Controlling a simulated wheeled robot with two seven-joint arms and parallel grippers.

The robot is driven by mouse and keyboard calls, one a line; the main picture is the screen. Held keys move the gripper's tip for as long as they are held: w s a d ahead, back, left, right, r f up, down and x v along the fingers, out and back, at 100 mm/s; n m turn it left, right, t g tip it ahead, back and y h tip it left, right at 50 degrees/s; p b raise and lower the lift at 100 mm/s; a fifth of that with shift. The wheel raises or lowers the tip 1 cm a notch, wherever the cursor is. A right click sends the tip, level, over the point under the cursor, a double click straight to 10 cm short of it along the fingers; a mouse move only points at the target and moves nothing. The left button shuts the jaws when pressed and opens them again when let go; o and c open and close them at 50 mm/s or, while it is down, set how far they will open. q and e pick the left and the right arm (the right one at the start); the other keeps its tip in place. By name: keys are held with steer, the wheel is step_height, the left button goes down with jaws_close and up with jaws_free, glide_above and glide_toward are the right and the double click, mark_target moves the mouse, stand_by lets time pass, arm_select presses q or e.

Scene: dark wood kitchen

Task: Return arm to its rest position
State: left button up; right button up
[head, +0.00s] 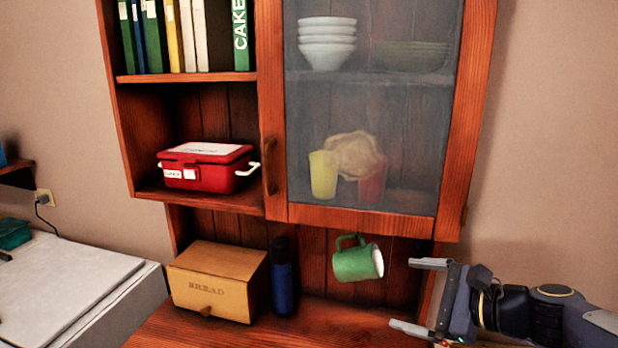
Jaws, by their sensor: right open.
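My right gripper (420,295) is at the lower right, with its two fingers spread apart and pointing left. Nothing is between the fingers. My right arm comes in from the right edge. A green mug (356,261) hangs tilted under the cabinet, to the left of the gripper and apart from it; what holds it up cannot be made out. My left gripper does not show.
The wooden cabinet has a closed glass door (376,115) above the gripper. A bread box (216,280) and a dark blue bottle (282,278) stand on the counter (270,330). A red box (206,167) sits on the open shelf. Bare wall lies at the right.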

steer(key=s+f+n+g+h, duration=0.1)
steer(key=s+f+n+h, duration=0.1)
steer(key=s+f+n, duration=0.2)
steer(key=s+d+f+n+g+h, duration=0.1)
steer(key=s+f+n, duration=0.3)
steer(key=s+n, duration=0.4)
steer(key=s+d+f+n+g+h, duration=0.1)
steer(key=s+f+n+g+h, duration=0.1)
steer(key=s+n, duration=0.4)
steer(key=s+f+h, duration=0.1)
steer(key=s+f, duration=0.1)
steer(key=s, duration=0.3)
steer(key=shift+s+d+f+h, duration=0.15)
steer(key=shift+d+f+h, duration=0.05)
steer(key=shift+f+h, duration=0.1)
